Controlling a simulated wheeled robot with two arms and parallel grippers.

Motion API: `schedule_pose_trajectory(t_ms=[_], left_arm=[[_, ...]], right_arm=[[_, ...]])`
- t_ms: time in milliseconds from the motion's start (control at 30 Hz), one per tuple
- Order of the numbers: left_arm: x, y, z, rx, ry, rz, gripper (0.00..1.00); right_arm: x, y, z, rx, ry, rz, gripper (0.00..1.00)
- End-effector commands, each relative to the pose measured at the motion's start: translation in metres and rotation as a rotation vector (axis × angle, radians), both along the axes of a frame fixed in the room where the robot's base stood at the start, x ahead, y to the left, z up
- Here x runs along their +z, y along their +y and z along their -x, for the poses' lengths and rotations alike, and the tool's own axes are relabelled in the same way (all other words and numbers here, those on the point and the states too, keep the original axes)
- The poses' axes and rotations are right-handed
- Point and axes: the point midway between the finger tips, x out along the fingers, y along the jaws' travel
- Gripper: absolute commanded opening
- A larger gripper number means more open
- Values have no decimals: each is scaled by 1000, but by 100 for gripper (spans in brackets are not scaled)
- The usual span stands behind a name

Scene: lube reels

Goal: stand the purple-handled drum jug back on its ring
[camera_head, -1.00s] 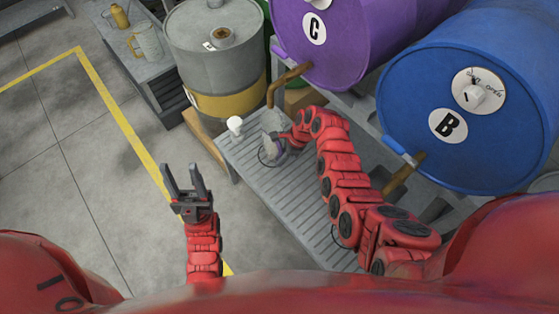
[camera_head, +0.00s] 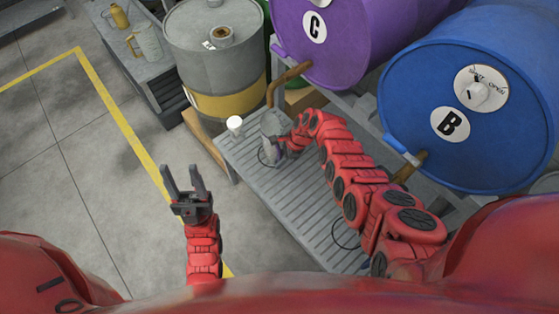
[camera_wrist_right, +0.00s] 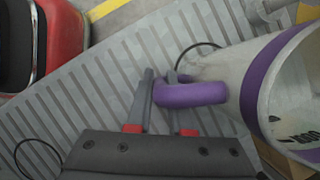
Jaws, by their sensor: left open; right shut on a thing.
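The drum jug (camera_head: 271,124) is grey with purple bands and a purple handle (camera_wrist_right: 190,95). It is over the far end of the slatted grey grate, below the purple drum's tap. My right gripper (camera_wrist_right: 160,92) is shut on the handle, with its fingers either side of it. A thin dark ring (camera_head: 262,158) shows on the grate just beside the jug; its arc also shows behind the handle in the wrist view (camera_wrist_right: 196,47). I cannot tell whether the jug's base touches the grate. My left gripper (camera_head: 184,178) is open and empty, over the floor left of the grate.
A second dark ring (camera_head: 337,236) lies nearer me on the grate (camera_head: 300,215). The purple drum (camera_head: 345,50), blue drum (camera_head: 455,120) and grey drum (camera_head: 215,75) crowd the back. The floor at left is clear.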

Motion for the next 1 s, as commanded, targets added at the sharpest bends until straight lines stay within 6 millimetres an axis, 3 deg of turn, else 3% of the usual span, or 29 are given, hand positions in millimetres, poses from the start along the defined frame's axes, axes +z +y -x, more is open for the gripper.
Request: schedule_pose_trajectory(t_ms=[67,100,233,667,1000], left_arm=[[-4,0,0,0,0,0,50],[-2,0,0,0,0,0,50],[-2,0,0,0,0,0,50],[3,0,0,0,0,0,50],[12,0,0,0,0,0,50]], right_arm=[[-4,0,0,0,1,0,0],[-2,0,0,0,0,0,26],[-2,0,0,0,0,0,49],[5,-2,-1,0,-3,0,49],[43,-19,-3,-2,-5,0,49]])
